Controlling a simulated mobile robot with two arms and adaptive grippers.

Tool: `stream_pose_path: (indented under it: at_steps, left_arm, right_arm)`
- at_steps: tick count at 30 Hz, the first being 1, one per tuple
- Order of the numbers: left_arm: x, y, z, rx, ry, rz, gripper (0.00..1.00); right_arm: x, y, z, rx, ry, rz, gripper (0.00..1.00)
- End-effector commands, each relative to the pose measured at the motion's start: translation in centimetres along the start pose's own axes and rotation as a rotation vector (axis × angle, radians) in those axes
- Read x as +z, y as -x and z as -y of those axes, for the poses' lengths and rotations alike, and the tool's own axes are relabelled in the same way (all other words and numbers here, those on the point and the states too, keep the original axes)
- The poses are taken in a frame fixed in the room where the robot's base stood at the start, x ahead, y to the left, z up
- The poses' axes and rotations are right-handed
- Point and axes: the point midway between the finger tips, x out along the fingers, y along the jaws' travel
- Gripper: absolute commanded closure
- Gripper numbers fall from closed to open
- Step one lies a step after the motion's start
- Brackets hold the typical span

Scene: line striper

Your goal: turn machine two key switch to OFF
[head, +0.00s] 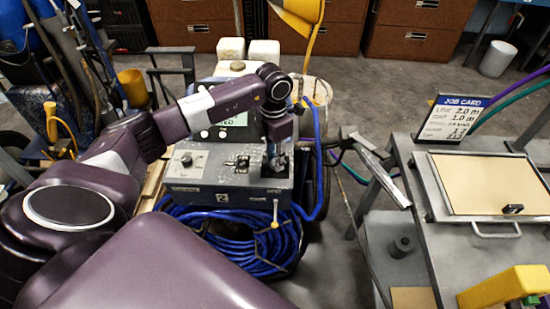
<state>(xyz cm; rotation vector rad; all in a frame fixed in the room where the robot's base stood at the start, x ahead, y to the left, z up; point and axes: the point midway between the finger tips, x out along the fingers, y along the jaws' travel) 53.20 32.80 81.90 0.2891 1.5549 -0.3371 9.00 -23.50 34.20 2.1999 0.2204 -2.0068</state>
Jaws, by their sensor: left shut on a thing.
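Machine two is a striper with a grey control panel (225,185) marked "2", in the middle of the head view. The panel carries a round knob (187,160) on the left, a black switch (238,163) near the middle and a small display (232,119) above. My left gripper (277,163) points down onto the right part of the panel, shut on the key switch there. Its fingers hide the key, so I cannot tell which position it points to. My right gripper is not in view.
A blue hose coil (235,245) hangs below the panel. Brown cabinets (425,30) line the back. Bare floor shows behind the machine.

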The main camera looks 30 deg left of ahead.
Motion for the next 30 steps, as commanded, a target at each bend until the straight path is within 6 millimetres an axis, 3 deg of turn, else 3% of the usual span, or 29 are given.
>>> stream_pose_path:
  at_steps: [30]
  left_arm:
    - [0.02, 0.16, 0.0, 0.001, 0.831, 0.029, 1.0]
  right_arm:
    - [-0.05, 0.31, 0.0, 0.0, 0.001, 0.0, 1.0]
